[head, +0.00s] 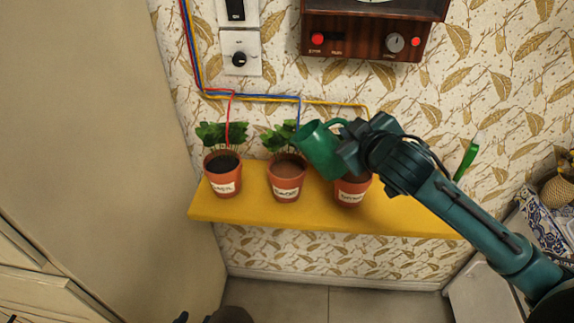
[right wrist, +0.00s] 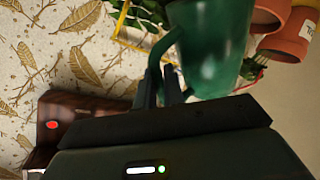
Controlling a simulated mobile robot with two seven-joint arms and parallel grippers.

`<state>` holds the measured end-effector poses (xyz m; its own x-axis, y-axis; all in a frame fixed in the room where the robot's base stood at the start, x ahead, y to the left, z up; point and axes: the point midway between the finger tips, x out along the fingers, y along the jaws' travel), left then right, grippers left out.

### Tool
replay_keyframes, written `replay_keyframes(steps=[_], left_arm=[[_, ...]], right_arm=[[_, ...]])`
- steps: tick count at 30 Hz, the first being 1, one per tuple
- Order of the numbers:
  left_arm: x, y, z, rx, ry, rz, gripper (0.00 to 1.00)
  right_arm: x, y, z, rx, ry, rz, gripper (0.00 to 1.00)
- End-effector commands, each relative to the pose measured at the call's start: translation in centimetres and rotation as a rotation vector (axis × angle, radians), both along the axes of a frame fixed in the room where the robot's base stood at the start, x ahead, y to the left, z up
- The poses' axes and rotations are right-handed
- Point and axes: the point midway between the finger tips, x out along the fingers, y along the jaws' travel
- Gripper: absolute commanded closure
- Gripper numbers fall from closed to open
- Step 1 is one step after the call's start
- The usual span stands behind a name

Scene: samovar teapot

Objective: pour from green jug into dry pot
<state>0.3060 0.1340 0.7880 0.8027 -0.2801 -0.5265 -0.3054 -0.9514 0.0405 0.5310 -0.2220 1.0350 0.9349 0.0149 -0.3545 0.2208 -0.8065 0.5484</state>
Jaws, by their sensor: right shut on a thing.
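The green jug (head: 322,150) is held by its handle in my right gripper (head: 349,152), whose arm comes in from the right. The jug tilts left, above the shelf between the middle and right pots. In the right wrist view the green jug (right wrist: 208,50) fills the top, with the fingers (right wrist: 168,85) at its handle. No stream of water is visible. The left pot (head: 224,183) has dark soil. The middle pot (head: 287,186) and right pot (head: 352,189) have lighter brown soil; the right one is partly hidden. Dark parts at the bottom edge may be my left gripper (head: 181,318).
The pots stand on a yellow shelf (head: 410,222). Red, blue and yellow wires run along the wall to the pots. A brown wooden box with knobs (head: 365,35) hangs above, and switches (head: 240,52) are at upper left. The shelf's right part is clear.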

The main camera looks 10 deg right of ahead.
Motion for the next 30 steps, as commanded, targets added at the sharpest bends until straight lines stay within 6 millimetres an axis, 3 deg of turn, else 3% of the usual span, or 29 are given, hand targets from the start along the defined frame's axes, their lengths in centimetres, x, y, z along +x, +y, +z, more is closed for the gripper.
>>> replay_keyframes(steps=[14,30], left_arm=[[0.0,-0.1,-0.7,-0.002,-0.002,-0.002,0.64],[0.6,-1.1,-4.6,-0.125,-0.034,0.014,0.64]], right_arm=[[-0.1,-0.2,-0.4,0.042,-0.021,0.0,1.0],[-1.3,-3.5,-3.3,0.474,-0.212,-0.001,1.0]])
